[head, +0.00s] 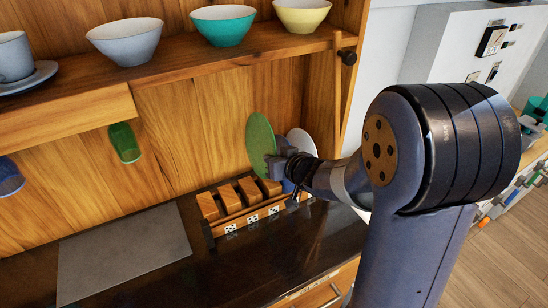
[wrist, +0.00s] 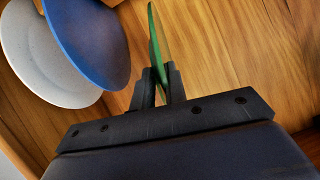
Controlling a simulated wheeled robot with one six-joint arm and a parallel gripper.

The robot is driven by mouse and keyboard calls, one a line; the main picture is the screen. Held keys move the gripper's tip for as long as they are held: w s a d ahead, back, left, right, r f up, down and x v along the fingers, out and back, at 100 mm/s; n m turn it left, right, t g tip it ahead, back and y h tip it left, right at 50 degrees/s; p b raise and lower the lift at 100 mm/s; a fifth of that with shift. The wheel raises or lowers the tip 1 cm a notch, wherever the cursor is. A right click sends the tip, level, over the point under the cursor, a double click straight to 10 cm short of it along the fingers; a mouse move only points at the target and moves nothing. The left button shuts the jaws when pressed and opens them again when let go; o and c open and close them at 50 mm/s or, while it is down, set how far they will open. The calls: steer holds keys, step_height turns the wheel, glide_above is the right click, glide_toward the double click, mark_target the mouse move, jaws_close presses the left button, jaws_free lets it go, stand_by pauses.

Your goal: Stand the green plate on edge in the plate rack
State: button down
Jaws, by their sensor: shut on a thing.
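The green plate (head: 260,141) is upright in the head view, its face turned toward the left. My gripper (head: 277,163) is shut on its lower right edge and holds it above the rack. In the wrist view the green plate (wrist: 155,40) shows nearly edge-on between my gripper's fingers (wrist: 158,88). The plate rack (head: 243,212) is a dark frame with wooden blocks and dice-marked cards along its front. A white plate (head: 301,142) stands behind my gripper at the rack's right end. The wrist view shows a blue plate (wrist: 92,38) overlapping the white plate (wrist: 38,60).
A grey mat (head: 122,252) lies on the dark counter left of the rack. The shelf (head: 170,68) above holds a grey bowl (head: 125,40), a teal bowl (head: 222,25), a yellow bowl (head: 301,14) and a cup (head: 14,57) on a saucer. A green cup (head: 124,143) hangs below.

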steer(key=shift+f+b, duration=3.65)
steer(key=shift+f, duration=1.1)
steer(key=shift+f, duration=0.2)
steer(key=c, duration=1.3)
jaws_free()
steer(key=shift+c, duration=0.2)
steer(key=p+v, duration=0.1)
steer(key=v, duration=1)
steer(key=shift+p, duration=0.4)
steer(key=shift+w+a+f, duration=0.1)
steer(key=shift+w, duration=0.05)
